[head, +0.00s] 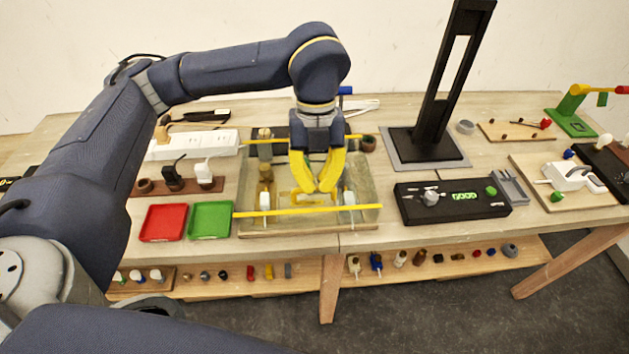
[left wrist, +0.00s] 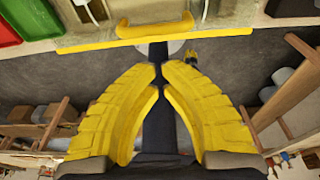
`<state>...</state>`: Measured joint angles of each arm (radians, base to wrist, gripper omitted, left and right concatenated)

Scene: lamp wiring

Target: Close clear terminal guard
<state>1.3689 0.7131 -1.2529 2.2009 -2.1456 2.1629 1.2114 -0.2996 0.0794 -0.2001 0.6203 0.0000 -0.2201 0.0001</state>
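The terminal station is a tray (head: 372,196) with a see-through cover over it that I take for the clear guard, edged by a yellow bar (head: 308,210) at the front and another yellow strip at the back. A yellow handle (head: 322,200) sits near the front; it also shows in the left wrist view (left wrist: 156,27). My left gripper (head: 316,190) points down above the tray, close behind the handle. In the left wrist view its yellow fingers (left wrist: 161,68) come together at the tips with nothing visible between them. Contact with the guard cannot be told. My right gripper is out of view.
A red tray (head: 164,222) and a green tray (head: 211,220) lie left of the station. A black stand (head: 436,142) rises behind right, with a black box (head: 452,203) in front of it. A lower shelf (head: 220,284) holds several small parts.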

